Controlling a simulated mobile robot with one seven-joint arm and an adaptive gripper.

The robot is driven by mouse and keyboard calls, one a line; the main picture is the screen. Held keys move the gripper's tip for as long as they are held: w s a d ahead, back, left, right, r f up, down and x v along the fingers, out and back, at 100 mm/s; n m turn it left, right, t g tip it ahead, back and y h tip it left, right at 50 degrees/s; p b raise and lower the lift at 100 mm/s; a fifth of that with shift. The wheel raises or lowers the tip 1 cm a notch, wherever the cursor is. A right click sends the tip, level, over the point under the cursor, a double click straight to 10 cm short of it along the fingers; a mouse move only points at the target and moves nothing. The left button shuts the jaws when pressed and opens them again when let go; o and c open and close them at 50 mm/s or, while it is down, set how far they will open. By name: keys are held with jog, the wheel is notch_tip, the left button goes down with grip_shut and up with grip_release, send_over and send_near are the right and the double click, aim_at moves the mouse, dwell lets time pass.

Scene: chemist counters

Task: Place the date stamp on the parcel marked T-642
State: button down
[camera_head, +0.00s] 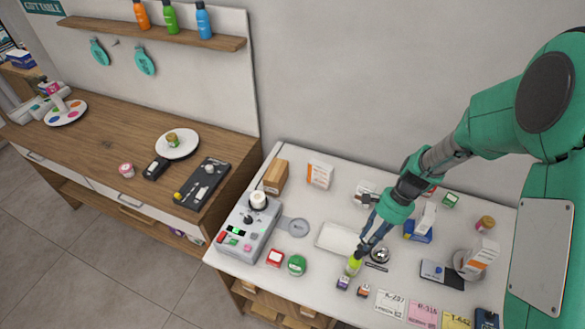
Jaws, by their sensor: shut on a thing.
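My gripper (361,249) is low over the front middle of the white counter, its fingers shut on the top of a small lime-green object (355,264). The object looks upright. It may be the date stamp, but it is too small to be sure, and I cannot tell whether its base touches the counter. At the front edge lie a white piece marked like K-207 (390,303), a pink one (422,314) and a yellow one (455,321). The yellow label seems to read T-642. It is to the right of my gripper, with nothing visible on it.
Small purple (343,283) and orange-topped (363,291) items stand just in front of my gripper. A round metal dish (380,255) is close on its right. A green tin (297,265) and grey control box (247,232) are left. A dark-and-white case (441,274) lies behind the labels.

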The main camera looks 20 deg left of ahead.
jog(key=w+a+r+m+t+p, duration=0.1)
jog(key=w+a+r+m, duration=0.1)
jog(key=a, duration=0.8)
jog(key=w+a+r+m+t+y, duration=0.1)
jog(key=w+a+r+m, duration=0.2)
jog(key=a, duration=0.8)
jog(key=w+a+r+m+t+p, duration=0.1)
jog(key=w+a+r+m, duration=0.1)
jog(key=a+m, duration=0.4)
jog(key=a, duration=0.4)
jog(key=shift+w+a+r+t+p, duration=0.2)
jog(key=shift+a+r+t+p, duration=0.1)
jog(key=shift+r+p, duration=0.05)
jog(key=p, duration=0.1)
send_over(277, 170)
jog(key=shift+f, duration=0.8)
jog(key=shift+f, duration=1.7)
